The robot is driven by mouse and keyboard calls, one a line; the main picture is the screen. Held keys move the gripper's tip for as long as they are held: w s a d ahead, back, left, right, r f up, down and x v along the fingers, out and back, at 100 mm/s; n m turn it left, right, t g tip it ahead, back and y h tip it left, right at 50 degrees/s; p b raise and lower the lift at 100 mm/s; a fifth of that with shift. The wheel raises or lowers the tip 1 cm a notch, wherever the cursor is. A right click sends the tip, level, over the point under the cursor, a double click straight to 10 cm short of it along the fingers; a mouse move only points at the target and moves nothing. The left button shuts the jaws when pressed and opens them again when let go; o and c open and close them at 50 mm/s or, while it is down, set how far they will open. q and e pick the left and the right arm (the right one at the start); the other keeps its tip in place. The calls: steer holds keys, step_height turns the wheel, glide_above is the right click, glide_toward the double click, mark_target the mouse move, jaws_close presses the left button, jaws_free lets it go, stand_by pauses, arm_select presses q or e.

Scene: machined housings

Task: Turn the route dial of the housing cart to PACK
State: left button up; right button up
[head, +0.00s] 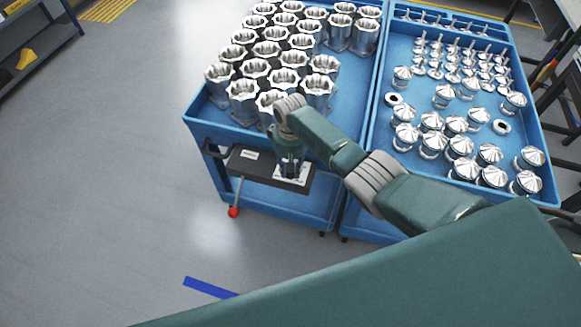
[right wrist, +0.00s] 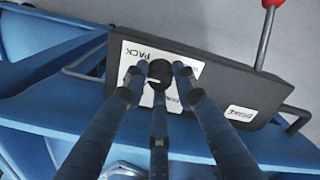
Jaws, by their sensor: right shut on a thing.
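The housing cart (head: 196,122) is blue, with several silver housings (head: 243,88) on its top. A dark control box (head: 243,160) hangs on its front side; the box also shows in the right wrist view (right wrist: 215,75). A white label plate on it (right wrist: 134,52) reads PACK above the dial; other words are partly covered. The round black route dial (right wrist: 160,70) sits among my right gripper's fingers, with a short white mark towards the left. My right gripper (head: 290,165) is shut on the dial, and its fingers (right wrist: 160,78) hide part of the plate. My left gripper is not in view.
A lever with a red knob (head: 233,212) sticks out below the box. A second blue cart (head: 372,125) with silver domed parts stands close on the right. A dark shelf (head: 35,45) is at the far left. The floor left of the cart is clear.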

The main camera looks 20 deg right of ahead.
stand_by(0.4)
steer(key=o, duration=1.2)
steer(key=shift+c, duration=0.2)
steer(key=shift+r, duration=0.2)
step_height(320, 180, up, 12)
steer(key=shift+f, duration=0.15)
steer(key=shift+f, duration=0.1)
